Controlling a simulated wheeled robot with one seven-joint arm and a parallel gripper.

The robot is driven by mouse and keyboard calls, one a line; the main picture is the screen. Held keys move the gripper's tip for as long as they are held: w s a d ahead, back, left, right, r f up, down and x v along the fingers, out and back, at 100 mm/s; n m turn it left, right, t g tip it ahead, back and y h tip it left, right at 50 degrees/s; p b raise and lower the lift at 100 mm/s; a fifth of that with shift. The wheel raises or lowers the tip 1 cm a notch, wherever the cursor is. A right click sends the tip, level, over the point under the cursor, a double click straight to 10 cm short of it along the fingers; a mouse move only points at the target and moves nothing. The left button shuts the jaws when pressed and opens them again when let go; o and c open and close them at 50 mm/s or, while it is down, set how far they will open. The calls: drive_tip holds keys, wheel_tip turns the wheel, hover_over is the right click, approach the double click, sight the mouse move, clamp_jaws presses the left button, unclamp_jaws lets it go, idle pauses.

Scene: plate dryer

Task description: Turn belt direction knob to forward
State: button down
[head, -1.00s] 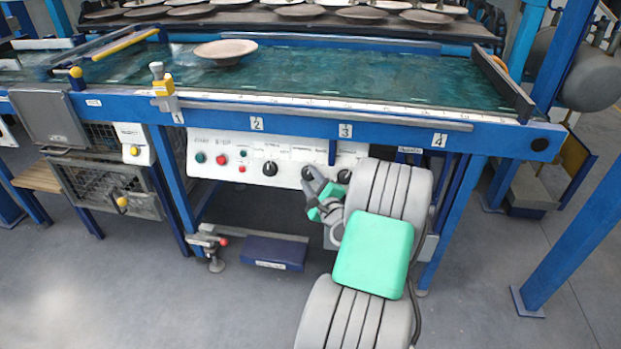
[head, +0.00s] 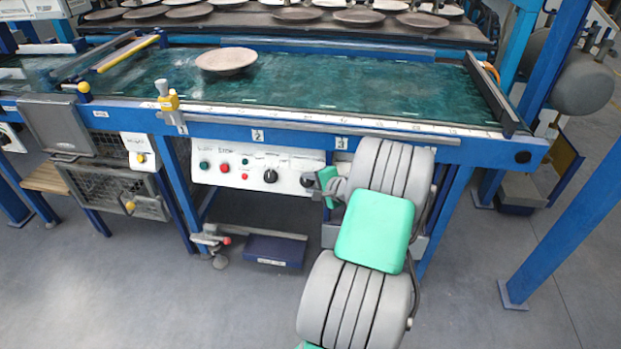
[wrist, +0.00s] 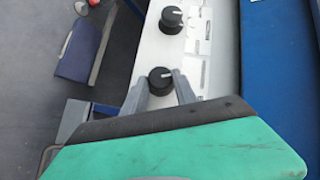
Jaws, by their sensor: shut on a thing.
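A white control panel (head: 215,172) sits under the blue conveyor edge. It carries black knobs; the left one (head: 270,176) is free and also shows in the wrist view (wrist: 171,19). A second black knob (wrist: 160,78) stands between the two grey fingers of my gripper (wrist: 160,93), which is shut on it. Its light pointer mark faces right in the wrist view. In the head view this knob (head: 307,180) shows at the left of my gripper (head: 316,184). The panel's right part is hidden behind my arm. The knob labels are too small to read.
Green and red buttons (head: 224,168) lie left on the panel. The conveyor belt (head: 330,85) above carries a brown plate (head: 226,60). A blue box (head: 275,249) sits low under the panel. The blue beam (wrist: 257,60) runs close beside the panel. Floor in front is clear.

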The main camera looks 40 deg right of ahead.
drive_tip(key=shift+w+r+n+g+p, duration=0.1)
drive_tip(key=shift+r+n+g+p, duration=0.15)
drive_tip(key=shift+n+g+p, duration=0.3)
drive_tip(key=shift+f, duration=0.1)
drive_tip(key=c, duration=1)
unclamp_jaws()
drive_tip(key=p+v, duration=0.1)
drive_tip(key=v, duration=0.6)
drive_tip(key=shift+s+p, duration=0.35)
